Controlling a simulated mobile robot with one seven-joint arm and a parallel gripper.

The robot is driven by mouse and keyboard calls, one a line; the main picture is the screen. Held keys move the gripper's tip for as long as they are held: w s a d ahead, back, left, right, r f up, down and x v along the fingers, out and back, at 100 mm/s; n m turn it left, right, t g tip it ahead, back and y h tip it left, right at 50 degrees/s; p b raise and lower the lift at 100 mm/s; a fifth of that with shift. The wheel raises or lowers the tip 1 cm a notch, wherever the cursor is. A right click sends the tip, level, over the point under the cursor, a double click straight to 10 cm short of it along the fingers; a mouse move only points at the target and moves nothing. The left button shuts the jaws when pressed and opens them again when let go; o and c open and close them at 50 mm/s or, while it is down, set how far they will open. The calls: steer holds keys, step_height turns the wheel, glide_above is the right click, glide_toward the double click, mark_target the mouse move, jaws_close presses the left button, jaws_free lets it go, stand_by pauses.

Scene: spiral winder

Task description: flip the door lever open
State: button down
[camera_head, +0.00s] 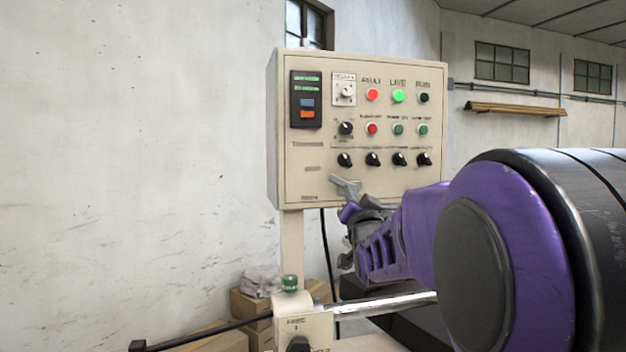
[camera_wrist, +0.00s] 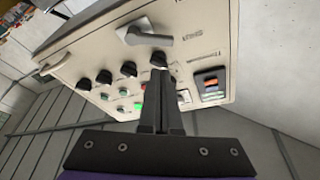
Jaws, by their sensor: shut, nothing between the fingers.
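The grey door lever (camera_head: 346,187) sits low on the front of the beige control panel (camera_head: 300,130), below the bottom row of black knobs. In the wrist view the panel appears upside down, and the lever (camera_wrist: 150,40) lies roughly sideways on a pale plate, its arm pointing right. My gripper (camera_wrist: 158,88) is shut and empty. In the wrist view its fingertips overlap the panel near a black knob, below the lever in the picture. In the head view my gripper (camera_head: 350,212) is just under the lever, partly hidden by my own wrist. Contact cannot be told.
A metal rod (camera_head: 385,304) and a small box with a green button (camera_head: 290,283) are below. Cardboard boxes (camera_head: 252,305) stand behind. Wall space left of the panel is free.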

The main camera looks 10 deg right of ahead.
mark_target(342, 183)
steer(key=p+x, duration=0.2)
steer(key=x, duration=0.8)
steer(key=shift+d, duration=0.1)
